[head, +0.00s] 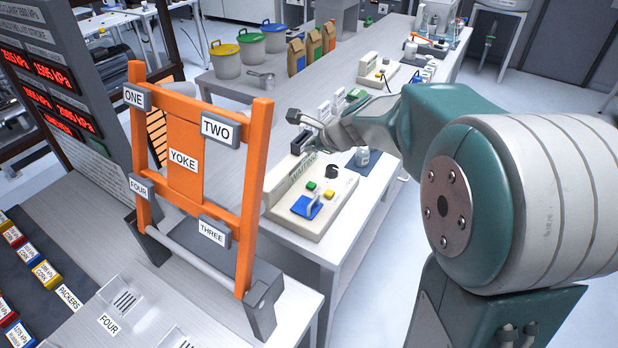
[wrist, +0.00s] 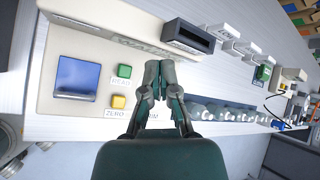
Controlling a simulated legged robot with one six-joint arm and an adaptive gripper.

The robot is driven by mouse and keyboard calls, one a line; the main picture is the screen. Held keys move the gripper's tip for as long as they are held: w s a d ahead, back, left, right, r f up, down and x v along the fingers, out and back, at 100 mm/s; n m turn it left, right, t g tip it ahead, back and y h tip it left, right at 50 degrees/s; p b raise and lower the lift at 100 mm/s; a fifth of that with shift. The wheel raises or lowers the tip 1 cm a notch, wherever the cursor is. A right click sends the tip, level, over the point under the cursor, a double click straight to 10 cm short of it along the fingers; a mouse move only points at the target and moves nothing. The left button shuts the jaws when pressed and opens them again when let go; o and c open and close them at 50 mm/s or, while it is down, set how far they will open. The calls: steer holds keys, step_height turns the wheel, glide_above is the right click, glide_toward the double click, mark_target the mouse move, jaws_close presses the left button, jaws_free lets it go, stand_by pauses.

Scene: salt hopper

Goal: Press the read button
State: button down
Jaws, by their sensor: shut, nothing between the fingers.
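The read button is a small green square button (wrist: 124,71) with a READ label below it, on a cream instrument panel (wrist: 60,45). It also shows in the head view (head: 311,186). A yellow button (wrist: 118,102) labelled ZERO sits close by. A blue square pad (wrist: 76,78) lies on the other side of the buttons. My gripper (wrist: 159,66) is shut and empty, its fingertips to the right of the green button in the wrist view and apart from it. In the head view, my gripper (head: 305,122) is above the panel's far end, near the dark display.
A black knob (head: 331,171) stands on the panel near the buttons. An orange yoke frame (head: 183,150) stands at the left on a nearer table. Bottles (wrist: 215,112) line the bench edge.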

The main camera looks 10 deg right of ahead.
mark_target(309, 181)
steer(key=shift+d, duration=0.3)
steer(key=shift+a+f, duration=0.1)
steer(key=shift+f, duration=4.35)
steer(key=shift+f, duration=0.35)
steer(key=shift+f, duration=0.55)
steer(key=shift+r, duration=1)
steer(key=shift+r, duration=2.5)
